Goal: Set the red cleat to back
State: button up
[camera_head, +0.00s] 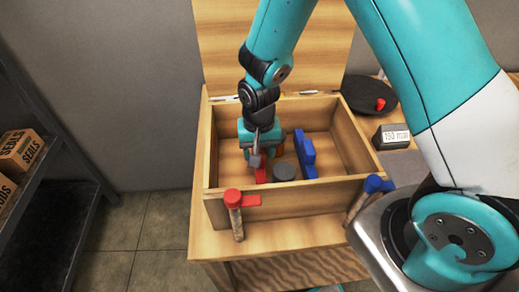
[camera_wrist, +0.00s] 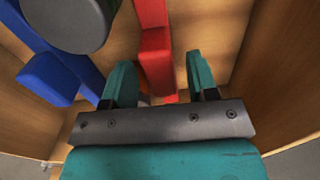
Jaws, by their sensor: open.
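A red bar (camera_head: 261,174), which may be the red cleat, is inside the open wooden box (camera_head: 222,205); it also shows in the wrist view (camera_wrist: 155,58). My gripper (camera_wrist: 160,78) is open inside the box, with one teal finger on either side of the red bar's near end. I cannot tell whether the fingers touch it. In the head view my gripper (camera_head: 258,160) hides the bar's far part. A second red piece, a red-capped post with a flat red arm (camera_head: 236,199), stands outside the box's front left corner, its arm pointing right.
A dark grey cylinder (camera_head: 284,171) and a blue piece (camera_head: 306,155) are in the box, right of the red bar. A blue-capped post (camera_head: 374,184) stands at the front right. The lid (camera_head: 285,40) is open at the back. The box walls surround my gripper.

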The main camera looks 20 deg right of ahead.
jog(key=shift+f, duration=0.15)
jog(key=shift+c, duration=0.4)
grip_shut()
jog(key=shift+w+a, duration=0.3)
jog(key=shift+a, duration=0.55)
jog(key=shift+w+a, duration=0.25)
jog(key=shift+a, duration=0.55)
jog(key=shift+o, duration=0.4)
grip_release()
notch_tip(320, 180, up, 18)
jog(key=shift+f+b, duration=0.25)
jog(key=shift+b, duration=0.15)
jog(key=shift+c, duration=0.2)
